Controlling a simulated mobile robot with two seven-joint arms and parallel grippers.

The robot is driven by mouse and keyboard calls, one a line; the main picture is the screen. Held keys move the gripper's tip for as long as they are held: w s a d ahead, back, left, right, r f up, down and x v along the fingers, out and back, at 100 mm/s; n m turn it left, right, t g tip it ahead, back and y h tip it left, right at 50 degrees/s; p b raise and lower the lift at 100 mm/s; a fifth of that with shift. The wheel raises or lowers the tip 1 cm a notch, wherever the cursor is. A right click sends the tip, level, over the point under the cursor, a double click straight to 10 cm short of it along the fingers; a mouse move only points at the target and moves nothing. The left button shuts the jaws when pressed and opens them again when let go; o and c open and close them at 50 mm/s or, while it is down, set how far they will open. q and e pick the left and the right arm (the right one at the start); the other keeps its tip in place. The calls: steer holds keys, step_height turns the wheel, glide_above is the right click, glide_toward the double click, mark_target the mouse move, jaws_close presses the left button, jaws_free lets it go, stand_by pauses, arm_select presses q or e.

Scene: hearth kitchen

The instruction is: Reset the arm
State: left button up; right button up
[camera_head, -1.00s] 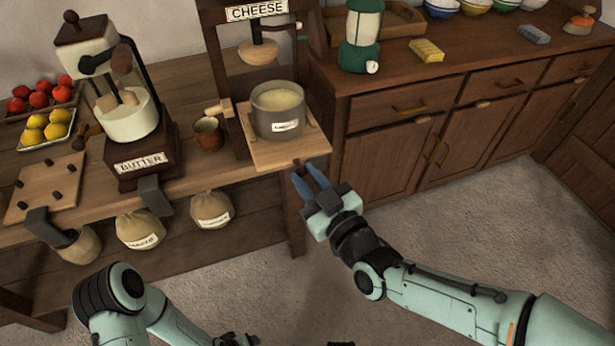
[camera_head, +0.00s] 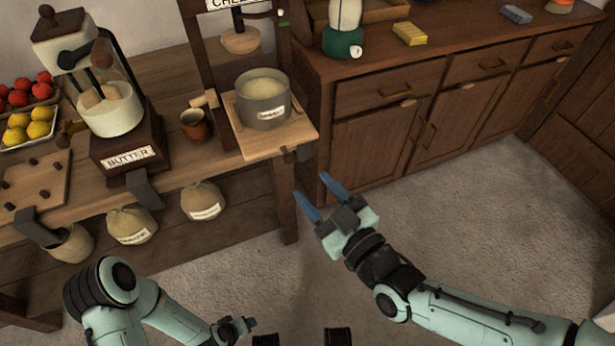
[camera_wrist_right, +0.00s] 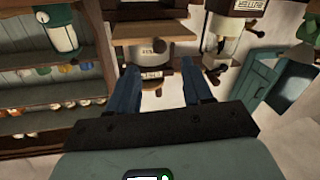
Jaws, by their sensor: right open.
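My right gripper (camera_head: 321,191) is open and empty, its two blue fingers apart. It is in front of the wooden table's right end, over the floor, just right of and below the cheese press board (camera_head: 276,141). In the right wrist view its fingers (camera_wrist_right: 156,85) are spread with nothing between them. My left arm comes in at the lower left of the head view. Its gripper is not clearly seen.
On the table stand the butter churn (camera_head: 121,157), a grey pot (camera_head: 264,99) on the press board and a brown mug (camera_head: 195,125). A drawer cabinet (camera_head: 390,97) stands behind at right. The floor (camera_head: 460,220) at right is clear.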

steer(key=shift+d+f, duration=0.1)
stand_by(0.5)
